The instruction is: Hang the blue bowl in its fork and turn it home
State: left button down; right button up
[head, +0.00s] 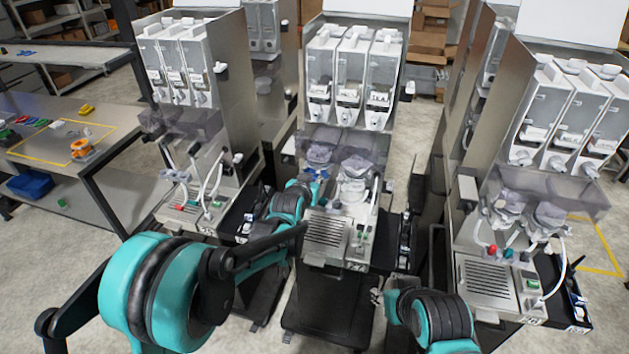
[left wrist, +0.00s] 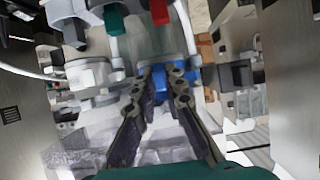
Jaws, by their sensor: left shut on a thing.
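The blue bowl shows only in part. In the left wrist view its blue surface (left wrist: 160,78) shows between and behind the fingers of my left gripper (left wrist: 159,72), which is shut on it. In the head view a small patch of blue (head: 314,173) shows at my left gripper (head: 311,181), under the left side of the middle dispenser (head: 350,75). The fork is not clearly visible, so I cannot tell how the bowl sits in it. My right gripper (head: 376,297) is low in front of the middle machine, and its jaw opening is too small to make out.
A second mixing bowl (head: 355,188) hangs at the right of the middle machine, close to my left gripper. A slotted drip tray (head: 326,232) lies below. Similar dispensers stand at left (head: 183,65) and right (head: 568,115). The wrist view shows hoses and metal walls close by.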

pick_arm(q)
jog(key=shift+a, duration=0.1)
jog(key=shift+w+a+m+g+h, duration=0.15)
jog(key=shift+a+m+g+h, duration=0.25)
jog(key=shift+m+h, duration=0.3)
jog(key=shift+h, duration=0.3)
jog(key=shift+w+a+m+g+h+b, duration=0.3)
jog(key=shift+a+m+g+h+b, duration=0.3)
jog(key=shift+m, duration=0.4)
jog(key=shift+d, duration=0.15)
